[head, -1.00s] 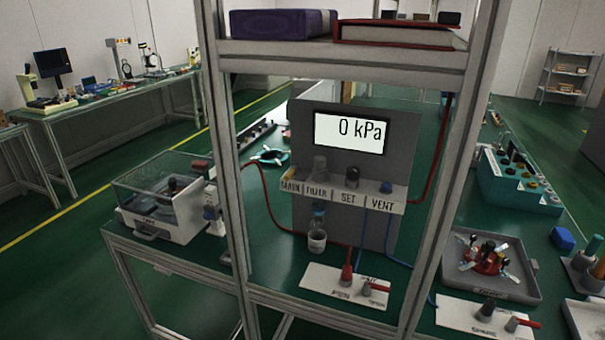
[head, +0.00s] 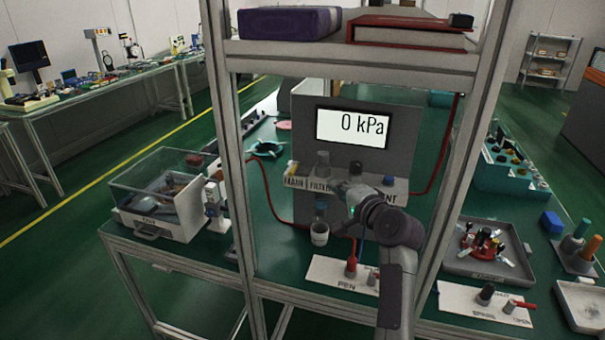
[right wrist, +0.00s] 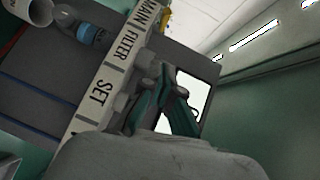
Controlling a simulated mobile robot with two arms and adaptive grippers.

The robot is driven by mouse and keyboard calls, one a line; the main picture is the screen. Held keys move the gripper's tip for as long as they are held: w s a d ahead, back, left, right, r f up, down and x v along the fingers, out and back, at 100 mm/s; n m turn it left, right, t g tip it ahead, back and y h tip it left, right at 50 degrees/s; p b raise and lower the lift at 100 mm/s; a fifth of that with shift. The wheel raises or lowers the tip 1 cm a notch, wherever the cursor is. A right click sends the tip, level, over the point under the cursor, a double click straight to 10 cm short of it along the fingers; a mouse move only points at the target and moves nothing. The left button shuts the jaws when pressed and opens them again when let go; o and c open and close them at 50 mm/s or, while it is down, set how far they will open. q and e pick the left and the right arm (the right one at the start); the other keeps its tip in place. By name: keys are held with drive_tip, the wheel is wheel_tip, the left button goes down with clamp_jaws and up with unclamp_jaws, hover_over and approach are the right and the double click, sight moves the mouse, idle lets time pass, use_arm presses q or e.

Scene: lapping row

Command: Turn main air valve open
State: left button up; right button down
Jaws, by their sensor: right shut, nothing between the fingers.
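The grey air panel (head: 300,110) stands on the bench inside a frame, and its display (head: 352,128) reads 0 kPa. A label ledge (head: 320,184) carries the words MAIN and FILTER, with part of VENT showing. The yellow main air valve (head: 292,168) is above MAIN; in the right wrist view a yellow bit of it (right wrist: 166,21) shows at the top. Its exact handle angle is too small to tell. My right gripper (head: 345,190) is shut and empty in front of the ledge, right of the valve and apart from it, covering the SET label. Its fingers (right wrist: 165,98) show near SET in the wrist view. My left gripper is out of view.
Frame posts (head: 233,180) rise on both sides of the panel, and a shelf (head: 350,55) with books crosses above. Below the ledge are a cup (head: 319,233) and a white plate with a red lever (head: 351,268). A clear-lidded box (head: 155,200) stands left.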

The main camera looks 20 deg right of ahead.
drive_tip(key=p, duration=0.1)
approach(296, 169)
drive_tip(key=w+d, duration=0.2)
drive_tip(key=w, duration=0.2)
drive_tip(key=shift+w+a+f+p, duration=0.1)
drive_tip(key=shift+w+a+p, duration=0.05)
drive_tip(key=shift+w+a, duration=0.25)
drive_tip(key=shift+w+a+f+p, duration=0.15)
drive_tip(key=shift+w+a, duration=0.2)
drive_tip(key=shift+a, duration=0.2)
drive_tip(key=shift+w+a+f, duration=0.2)
drive_tip(key=shift+w+a, duration=0.1)
drive_tip(key=shift+a, duration=0.25)
drive_tip(key=shift+d, duration=0.1)
